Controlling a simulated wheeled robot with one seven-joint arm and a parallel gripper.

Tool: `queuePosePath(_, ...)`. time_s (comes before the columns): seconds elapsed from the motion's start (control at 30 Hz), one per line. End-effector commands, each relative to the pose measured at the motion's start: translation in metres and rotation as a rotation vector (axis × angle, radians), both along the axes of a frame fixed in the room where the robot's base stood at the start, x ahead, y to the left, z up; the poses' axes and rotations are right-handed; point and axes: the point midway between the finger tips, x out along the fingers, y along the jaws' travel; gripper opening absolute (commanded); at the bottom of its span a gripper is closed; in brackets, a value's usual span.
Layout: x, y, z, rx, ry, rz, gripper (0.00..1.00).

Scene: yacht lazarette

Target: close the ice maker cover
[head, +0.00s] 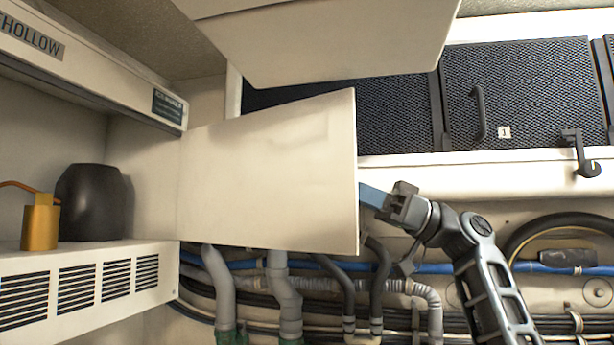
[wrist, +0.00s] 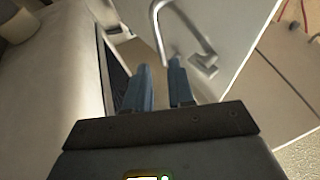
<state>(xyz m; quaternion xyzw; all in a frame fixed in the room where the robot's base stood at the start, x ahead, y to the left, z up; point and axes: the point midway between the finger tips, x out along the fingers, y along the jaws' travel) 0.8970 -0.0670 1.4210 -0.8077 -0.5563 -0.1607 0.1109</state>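The ice maker cover (head: 275,175) is a plain white panel swung open, standing out to the right from the white unit at the left. Its free edge is near the middle of the head view. My gripper (head: 372,196) is at that free edge, its fingertips partly hidden behind the panel. In the wrist view a white panel (wrist: 235,25) with a bent metal handle (wrist: 160,30) lies ahead of my gripper (wrist: 160,80). The two blue fingers are apart with nothing seen between them. The handle is close to the fingertips; contact cannot be told.
A dark rounded object (head: 92,203) and a yellow block (head: 40,222) stand in the open unit. A white panel (head: 340,40) hangs above. Dark mesh doors (head: 525,95) with a handle are behind at right. Hoses (head: 285,290) run below the cover.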

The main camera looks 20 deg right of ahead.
Motion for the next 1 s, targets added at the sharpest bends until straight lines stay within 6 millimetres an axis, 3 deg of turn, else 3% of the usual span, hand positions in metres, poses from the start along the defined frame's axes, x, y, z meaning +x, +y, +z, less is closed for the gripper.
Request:
queuePosePath(0.5, 0.022, 0.059, 0.027, -0.001, 0.0, 0.001, 0.23)
queuePosePath(0.87, 0.024, 0.063, 0.028, 0.0, 0.0, 0.0, 0.23)
queuePosePath(1.0, 0.024, 0.063, 0.028, 0.0, 0.0, 0.0, 0.1)
